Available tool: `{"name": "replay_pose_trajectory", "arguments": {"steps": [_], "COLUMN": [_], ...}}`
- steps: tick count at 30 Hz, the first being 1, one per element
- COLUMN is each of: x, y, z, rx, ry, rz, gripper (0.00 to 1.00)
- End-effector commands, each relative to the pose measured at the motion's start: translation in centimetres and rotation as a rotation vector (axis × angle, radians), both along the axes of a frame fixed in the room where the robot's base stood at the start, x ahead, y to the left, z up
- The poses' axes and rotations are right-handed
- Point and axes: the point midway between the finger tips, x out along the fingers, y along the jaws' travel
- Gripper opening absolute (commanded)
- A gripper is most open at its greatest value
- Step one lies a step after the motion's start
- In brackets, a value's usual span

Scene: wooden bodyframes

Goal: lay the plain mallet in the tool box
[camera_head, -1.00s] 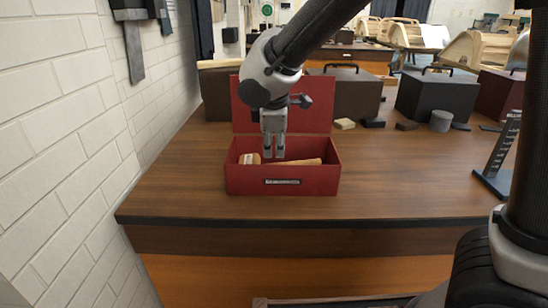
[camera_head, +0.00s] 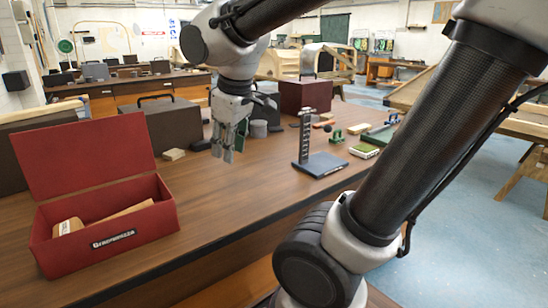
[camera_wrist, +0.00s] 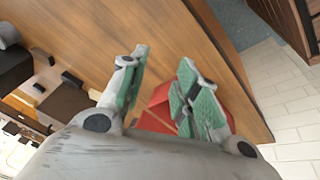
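The red tool box (camera_head: 108,246) stands on the wooden bench at the left of the head view with its lid (camera_head: 85,152) up. The mallet lies inside it: its pale wooden head (camera_head: 68,227) is at the left end and its handle (camera_head: 125,211) runs to the right. The front wall hides the mallet's lower part. My gripper (camera_head: 232,152) hangs above the bench, well to the right of the box, fingers down. In the wrist view my gripper (camera_wrist: 164,60) has its green-padded fingers apart and nothing between them. Red parts of the box (camera_wrist: 158,118) show behind the fingers.
A dark case (camera_head: 172,125) stands behind the box, with a small pale block (camera_head: 174,154) in front. A grey cylinder (camera_head: 258,128) is behind my gripper. A black stand with an upright (camera_head: 306,140) is to its right. The bench front is clear between box and stand.

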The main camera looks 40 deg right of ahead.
Motion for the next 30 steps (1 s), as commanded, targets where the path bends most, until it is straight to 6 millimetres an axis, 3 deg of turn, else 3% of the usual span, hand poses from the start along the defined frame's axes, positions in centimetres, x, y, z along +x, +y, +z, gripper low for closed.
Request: {"name": "replay_pose_trajectory", "arguments": {"steps": [1, 3, 6, 9, 30], "x": [-2.4, -5.3, -8.1, -9.4, -9.6], "y": [-2.3, -4.2, -5.5, -5.9, -5.9], "z": [0.0, -0.4, -1.0, -1.3, -1.4], "rx": [0.046, 0.103, 0.160, 0.188, 0.193], "ry": [-0.014, -0.025, -0.036, -0.042, -0.042], "rz": [-0.118, -0.252, -0.380, -0.440, -0.450], "gripper": [0.31, 0.31, 0.31, 0.31, 0.31]}}
